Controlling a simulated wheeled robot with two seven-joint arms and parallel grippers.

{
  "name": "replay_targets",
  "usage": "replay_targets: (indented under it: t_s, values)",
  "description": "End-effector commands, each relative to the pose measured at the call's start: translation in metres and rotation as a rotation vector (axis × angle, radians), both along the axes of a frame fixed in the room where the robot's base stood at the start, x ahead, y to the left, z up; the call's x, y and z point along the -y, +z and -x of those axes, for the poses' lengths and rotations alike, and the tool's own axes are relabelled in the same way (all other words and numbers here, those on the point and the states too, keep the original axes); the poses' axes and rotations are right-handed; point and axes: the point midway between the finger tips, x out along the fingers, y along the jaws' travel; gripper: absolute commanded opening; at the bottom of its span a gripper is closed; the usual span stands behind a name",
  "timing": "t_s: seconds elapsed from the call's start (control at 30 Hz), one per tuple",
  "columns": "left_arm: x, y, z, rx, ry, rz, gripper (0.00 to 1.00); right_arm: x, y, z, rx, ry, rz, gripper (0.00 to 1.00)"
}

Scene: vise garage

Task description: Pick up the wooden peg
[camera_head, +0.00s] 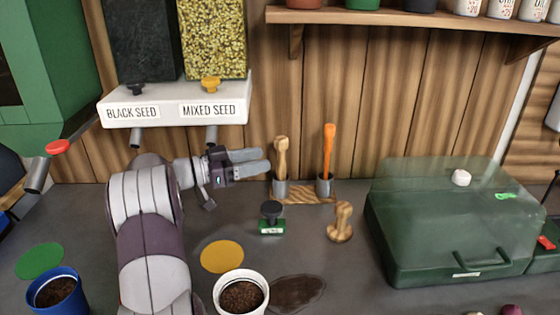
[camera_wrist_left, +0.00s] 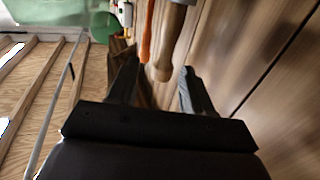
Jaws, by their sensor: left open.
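A wooden peg (camera_head: 281,157) with a rounded top stands upright in a grey cup on a small wooden stand at the back of the bench. My left gripper (camera_head: 266,161) is open and level, its fingertips just left of this peg. In the left wrist view the peg (camera_wrist_left: 172,45) shows just ahead, between the directions of the two fingertips (camera_wrist_left: 160,72); I cannot tell whether they touch it. Another wooden piece, a knobbed tamper (camera_head: 341,222), stands on the bench to the right. My right gripper is not in view.
An orange-handled tool (camera_head: 329,150) stands in the other cup, close right of the peg. A green stamp (camera_head: 271,219) and a white pot of soil (camera_head: 241,292) are nearer. A green lidded box (camera_head: 440,262) is at right. The wooden wall (camera_head: 400,100) is close behind.

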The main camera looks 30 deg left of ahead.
Motion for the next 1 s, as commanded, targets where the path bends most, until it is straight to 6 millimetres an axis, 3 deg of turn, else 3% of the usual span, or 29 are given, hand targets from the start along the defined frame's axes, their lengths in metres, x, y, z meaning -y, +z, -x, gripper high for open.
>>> replay_targets:
  t_s: [0.4,0.67,0.77,0.83,1.0]
  values:
    - [0.037,-0.004,-0.054,0.002,-0.001,-0.001,0.50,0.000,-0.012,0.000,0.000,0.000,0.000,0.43]
    - [0.040,-0.003,-0.059,0.001,0.003,-0.001,0.50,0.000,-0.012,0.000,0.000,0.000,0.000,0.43]
    - [0.040,-0.003,-0.059,0.001,0.002,-0.001,0.24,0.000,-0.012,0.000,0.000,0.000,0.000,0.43]
    - [0.040,-0.003,-0.059,0.001,0.002,-0.001,0.01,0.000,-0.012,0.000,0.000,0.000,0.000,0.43]
    - [0.040,-0.003,-0.059,0.001,0.002,0.000,0.00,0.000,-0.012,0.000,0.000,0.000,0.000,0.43]
